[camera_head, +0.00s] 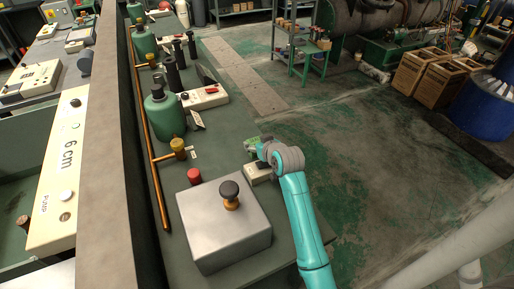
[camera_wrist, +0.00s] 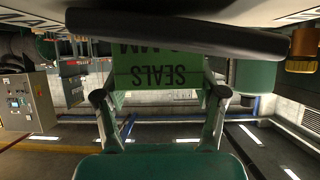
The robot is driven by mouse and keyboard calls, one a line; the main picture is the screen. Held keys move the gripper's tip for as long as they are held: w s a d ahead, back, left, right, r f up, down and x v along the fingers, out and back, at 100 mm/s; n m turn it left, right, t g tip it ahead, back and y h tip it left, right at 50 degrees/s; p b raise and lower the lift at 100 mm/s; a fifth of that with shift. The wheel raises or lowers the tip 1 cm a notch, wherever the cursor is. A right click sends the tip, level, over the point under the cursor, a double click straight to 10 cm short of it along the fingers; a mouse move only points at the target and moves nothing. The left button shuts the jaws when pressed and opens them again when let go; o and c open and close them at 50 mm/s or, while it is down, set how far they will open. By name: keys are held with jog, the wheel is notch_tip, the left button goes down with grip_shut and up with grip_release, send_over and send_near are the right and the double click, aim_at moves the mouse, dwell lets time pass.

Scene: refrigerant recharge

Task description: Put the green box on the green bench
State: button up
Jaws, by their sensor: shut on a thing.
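My gripper (camera_head: 254,146) is above the right edge of the long green bench (camera_head: 225,140) in the head view. It is shut on a small green box (camera_head: 249,144), mostly hidden there by the gripper. In the wrist view the green box (camera_wrist: 158,70) sits between the two fingers of my gripper (camera_wrist: 160,95), its label "SEALS" upside down. I cannot tell whether the box touches the bench.
On the bench stand a grey metal box (camera_head: 220,225) with a knob, a red cap (camera_head: 194,176), a cream device (camera_head: 258,172) under my gripper and a green bottle (camera_head: 165,115). A small green table (camera_head: 316,62) bears small items.

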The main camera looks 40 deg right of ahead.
jog(key=shift+f, duration=1.45)
jog(key=shift+f, duration=0.15)
jog(key=o, duration=1.1)
jog(key=shift+o, duration=0.2)
jog(key=v, duration=1.2)
jog(key=shift+s, duration=0.1)
